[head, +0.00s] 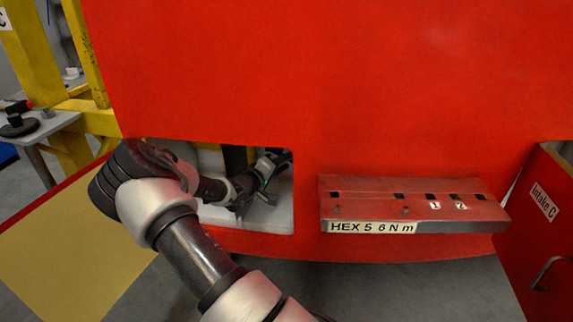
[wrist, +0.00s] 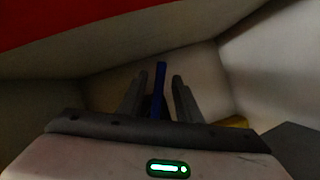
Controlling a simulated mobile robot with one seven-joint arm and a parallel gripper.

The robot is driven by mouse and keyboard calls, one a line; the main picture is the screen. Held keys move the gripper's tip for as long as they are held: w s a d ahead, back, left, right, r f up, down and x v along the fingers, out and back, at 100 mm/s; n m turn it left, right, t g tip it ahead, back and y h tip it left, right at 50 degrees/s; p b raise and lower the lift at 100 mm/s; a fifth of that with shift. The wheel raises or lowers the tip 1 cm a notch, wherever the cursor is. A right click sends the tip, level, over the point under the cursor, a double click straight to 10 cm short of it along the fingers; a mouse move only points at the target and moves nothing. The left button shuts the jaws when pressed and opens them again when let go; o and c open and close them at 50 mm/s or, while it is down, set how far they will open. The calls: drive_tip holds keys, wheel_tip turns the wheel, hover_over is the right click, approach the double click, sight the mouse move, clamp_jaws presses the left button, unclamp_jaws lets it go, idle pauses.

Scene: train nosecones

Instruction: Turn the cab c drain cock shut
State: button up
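A narrow blue bar (wrist: 160,88), likely the drain cock's handle, stands upright in the wrist view. My gripper (wrist: 158,92) has one finger on each side of it, with a visible gap at least on the right, so it looks open around the bar. The bar's lower end is hidden behind my gripper body, and the cock's body cannot be made out. In the head view my arm reaches into a rectangular opening (head: 285,215) in the red nosecone (head: 330,80). The blue bar does not show there.
Pale walls close in around my gripper, and a small yellow piece (wrist: 235,122) lies at right. Outside, a red ledge (head: 375,197) marked "HEX 5 6 N m" juts out right of the opening. A red panel marked "Intake C" (head: 535,235) stands far right, a yellow frame (head: 35,55) at left.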

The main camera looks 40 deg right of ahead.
drive_tip(key=shift+w+d, duration=0.2)
drive_tip(key=shift+d, duration=0.3)
clamp_jaws()
